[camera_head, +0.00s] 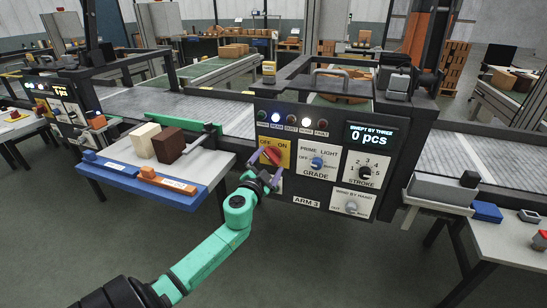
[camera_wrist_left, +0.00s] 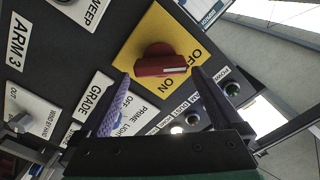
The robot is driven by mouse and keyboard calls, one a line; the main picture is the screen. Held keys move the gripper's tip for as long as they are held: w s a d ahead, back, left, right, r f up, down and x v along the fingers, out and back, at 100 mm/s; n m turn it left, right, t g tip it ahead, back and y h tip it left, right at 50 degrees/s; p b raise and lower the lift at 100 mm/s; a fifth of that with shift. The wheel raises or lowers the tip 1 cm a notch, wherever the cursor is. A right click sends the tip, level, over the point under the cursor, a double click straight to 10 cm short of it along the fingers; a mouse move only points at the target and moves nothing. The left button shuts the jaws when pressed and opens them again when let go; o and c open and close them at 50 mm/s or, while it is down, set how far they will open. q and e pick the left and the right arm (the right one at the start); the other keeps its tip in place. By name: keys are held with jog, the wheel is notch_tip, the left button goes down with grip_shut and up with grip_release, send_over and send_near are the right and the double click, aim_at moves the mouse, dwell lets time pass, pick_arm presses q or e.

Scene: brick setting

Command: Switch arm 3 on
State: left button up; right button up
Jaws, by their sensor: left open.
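The arm 3 control panel (camera_head: 318,150) faces me, with "ARM 3" printed low on it. Its red switch knob (camera_head: 271,154) sits on a yellow plate marked OFF and ON. In the head view the knob's handle slants up and left, toward OFF. My left gripper (camera_head: 264,168) is open in front of the knob. In the left wrist view the red knob (camera_wrist_left: 163,60) shows between the two spread fingertips of my left gripper (camera_wrist_left: 160,78). I cannot tell whether a finger touches it. My right gripper is not in view.
The panel also has a grade knob (camera_head: 317,163), a stroke dial (camera_head: 366,172) and a hand-wind knob (camera_head: 351,207). A blue lamp and a white lamp are lit above; the display (camera_head: 370,135) reads 0 pcs. A tray (camera_head: 150,185) with cream and brown blocks stands left.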

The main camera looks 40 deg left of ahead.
pick_arm(q)
jog(key=shift+x, duration=1.4)
jog(key=shift+a, duration=0.1)
jog(key=c, duration=1.1)
jog(key=shift+c, duration=0.2)
jog(key=shift+m, duration=0.3)
jog(key=m, duration=0.4)
jog(key=shift+f+b, duration=0.15)
jog(key=shift+b, duration=0.2)
jog(key=m, duration=0.4)
jog(key=shift+f+m, duration=0.15)
jog(key=shift+m, duration=0.25)
jog(key=m, duration=0.4)
jog(key=shift+f, duration=0.1)
jog(key=shift+f+m, duration=0.1)
jog(key=shift+m, duration=2.1)
